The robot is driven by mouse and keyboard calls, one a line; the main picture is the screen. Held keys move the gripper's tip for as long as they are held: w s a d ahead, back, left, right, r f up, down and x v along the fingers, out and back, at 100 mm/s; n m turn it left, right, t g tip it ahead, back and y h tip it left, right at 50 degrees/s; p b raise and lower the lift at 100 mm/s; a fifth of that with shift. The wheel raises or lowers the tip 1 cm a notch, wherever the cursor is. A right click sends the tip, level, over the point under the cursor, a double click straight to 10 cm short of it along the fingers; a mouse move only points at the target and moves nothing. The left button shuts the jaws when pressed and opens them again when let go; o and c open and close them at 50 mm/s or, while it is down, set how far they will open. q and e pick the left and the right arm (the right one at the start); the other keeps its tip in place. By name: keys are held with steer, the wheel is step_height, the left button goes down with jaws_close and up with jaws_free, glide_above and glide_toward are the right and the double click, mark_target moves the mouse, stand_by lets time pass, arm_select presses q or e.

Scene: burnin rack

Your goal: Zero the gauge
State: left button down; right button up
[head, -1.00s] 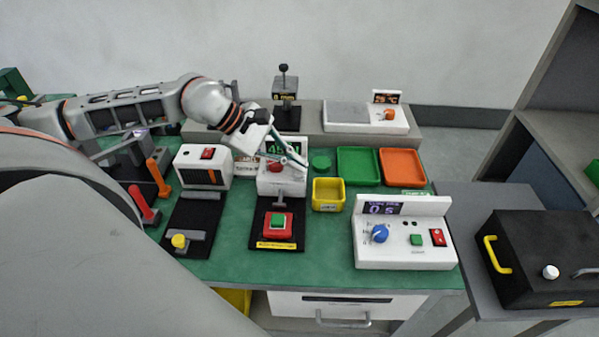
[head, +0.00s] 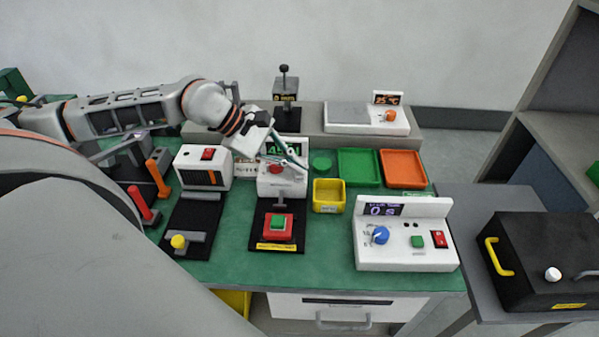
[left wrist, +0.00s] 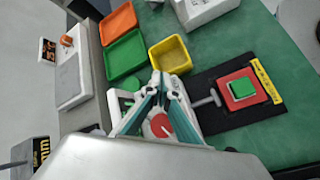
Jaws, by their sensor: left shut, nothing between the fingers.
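A white gauge unit (head: 283,185) with a red button (head: 275,169) stands mid-table, behind a black plate. Its green-digit display (head: 281,150) is partly hidden by my gripper; the visible digits start with 45. My left gripper (head: 303,165) is shut and empty, reaching down from the left over the unit's right side, close to the red button. In the left wrist view the red button (left wrist: 160,125) shows between the finger links, and the fingertips (left wrist: 166,82) lie beyond it. I cannot tell whether they touch the unit. My right gripper is out of view.
A red block with a green button (head: 278,226) sits on the black plate in front. A yellow bin (head: 328,196), green tray (head: 359,168) and orange tray (head: 403,169) stand right of the gauge. A black stand with a small display (head: 286,97) is behind. Bare green tabletop lies in front.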

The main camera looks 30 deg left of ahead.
mark_target(296, 173)
arm_select(q)
steer(key=shift+f, duration=0.3)
steer(key=shift+r, duration=0.1)
stand_by(0.6)
steer(key=shift+r, duration=0.85)
steer(key=shift+r, duration=0.1)
steer(key=shift+r+p, duration=0.95)
steer(key=shift+r, duration=1.5)
